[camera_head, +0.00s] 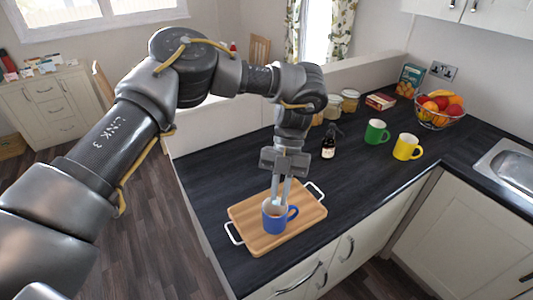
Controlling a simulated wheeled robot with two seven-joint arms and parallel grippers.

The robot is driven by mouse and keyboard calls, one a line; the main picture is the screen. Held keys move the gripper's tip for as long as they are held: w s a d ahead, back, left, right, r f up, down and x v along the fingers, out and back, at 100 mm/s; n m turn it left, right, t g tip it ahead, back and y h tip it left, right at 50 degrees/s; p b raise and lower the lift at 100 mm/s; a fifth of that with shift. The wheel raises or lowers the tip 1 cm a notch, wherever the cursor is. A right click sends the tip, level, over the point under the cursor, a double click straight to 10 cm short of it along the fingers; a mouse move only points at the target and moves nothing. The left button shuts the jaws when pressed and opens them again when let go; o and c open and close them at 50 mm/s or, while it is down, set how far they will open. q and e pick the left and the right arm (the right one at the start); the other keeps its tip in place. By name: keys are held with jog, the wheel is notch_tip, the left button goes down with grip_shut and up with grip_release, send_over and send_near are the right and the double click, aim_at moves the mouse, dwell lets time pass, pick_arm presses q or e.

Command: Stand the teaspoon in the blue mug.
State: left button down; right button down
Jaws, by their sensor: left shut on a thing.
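The blue mug (270,223) stands upright on a wooden tray (246,214) with white handles, its own handle to the right. My left gripper (280,199) points straight down over the mug, its fingertips at the mouth of the mug. It is shut on a small, pale thing, which I take to be the teaspoon (276,203). The fingers and the mug's rim hide most of it, so I cannot tell how deep it sits. My right gripper is not in view.
A wire fruit bowl (440,115) and a sink (508,165) are at the right. The counter right of the tray is clear.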

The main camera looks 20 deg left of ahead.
pick_arm(q)
jog(key=n+h, duration=0.1)
jog(key=n, duration=0.1)
jog(key=r+n+h, duration=0.1)
jog(key=n, duration=0.1)
jog(key=w+n+g+h+p, duration=0.1)
jog(key=shift+r+n+h, duration=0.4)
jog(key=n+h, duration=0.2)
jog(key=r+n+h, duration=0.1)
jog(key=shift+w+a+t+p, duration=0.3)
jog(key=shift+w+a+p, duration=0.1)
jog(key=w+a+r+n+t+h+p, duration=0.1)
jog(key=n+t+h, duration=0.1)
jog(key=n, duration=0.1)
jog(key=w+a+n+t+h+p, duration=0.1)
jog(key=a+n+t+h, duration=0.1)
jog(key=n+t, duration=0.1)
jog(key=w+a+r+n+t+h+p, duration=0.1)
jog(key=n+t+h, duration=0.1)
jog(key=n, duration=0.2)
jog(key=shift+a+r+t+h, duration=0.15)
jog(key=shift+r+t+h, duration=0.15)
jog(key=shift+r+t, duration=0.1)
jog(key=shift+f, duration=0.2)
notch_tip(320, 180, down, 13)
jog(key=b, duration=1)
